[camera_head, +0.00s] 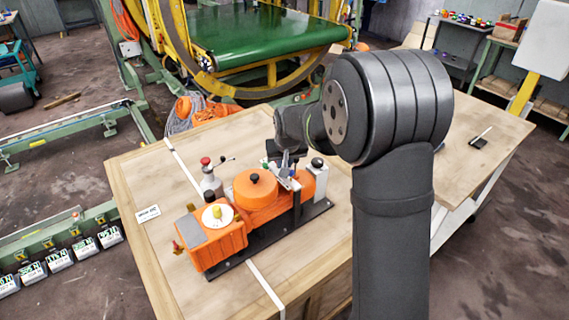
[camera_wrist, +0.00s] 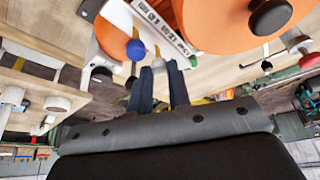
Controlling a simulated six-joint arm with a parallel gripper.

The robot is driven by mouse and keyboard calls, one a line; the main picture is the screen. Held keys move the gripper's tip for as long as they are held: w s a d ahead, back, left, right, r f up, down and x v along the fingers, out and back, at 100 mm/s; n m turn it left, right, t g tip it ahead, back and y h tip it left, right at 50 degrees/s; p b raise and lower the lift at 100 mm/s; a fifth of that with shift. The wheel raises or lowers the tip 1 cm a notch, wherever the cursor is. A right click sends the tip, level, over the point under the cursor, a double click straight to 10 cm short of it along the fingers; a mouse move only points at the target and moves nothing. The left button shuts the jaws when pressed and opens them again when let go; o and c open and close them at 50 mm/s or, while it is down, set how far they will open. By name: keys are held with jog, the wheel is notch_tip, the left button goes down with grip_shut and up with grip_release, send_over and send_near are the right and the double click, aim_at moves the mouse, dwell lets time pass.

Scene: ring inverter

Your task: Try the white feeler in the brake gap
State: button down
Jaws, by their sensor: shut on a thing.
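The orange brake machine (camera_head: 256,194) stands on a black base plate on the wooden table. My gripper (camera_head: 285,164) is over its right part, beside a pale strip. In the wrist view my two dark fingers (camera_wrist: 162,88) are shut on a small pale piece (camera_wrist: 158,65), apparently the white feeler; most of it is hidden. A blue knob (camera_wrist: 135,49) and a green tip (camera_wrist: 193,62) lie on either side of it, near a white lettered plate (camera_wrist: 153,24). The brake gap itself is hidden, so I cannot tell whether the feeler is in it.
A grey post with a red knob (camera_head: 206,162) stands behind the machine. A white label card (camera_head: 148,212) lies at the table's left. A dark pad with a white stick (camera_head: 480,138) lies on the right part. The table's front left is clear.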

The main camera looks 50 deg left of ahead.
jog(key=c, duration=1.3)
grip_release()
jog(key=shift+r, duration=0.2)
jog(key=shift+c, duration=0.2)
jog(key=v, duration=1.7)
jog(key=shift+d+r, duration=0.15)
jog(key=shift+r, duration=0.05)
jog(key=x, duration=1.7)
jog(key=shift+f, duration=0.75)
jog(key=shift+r, duration=0.1)
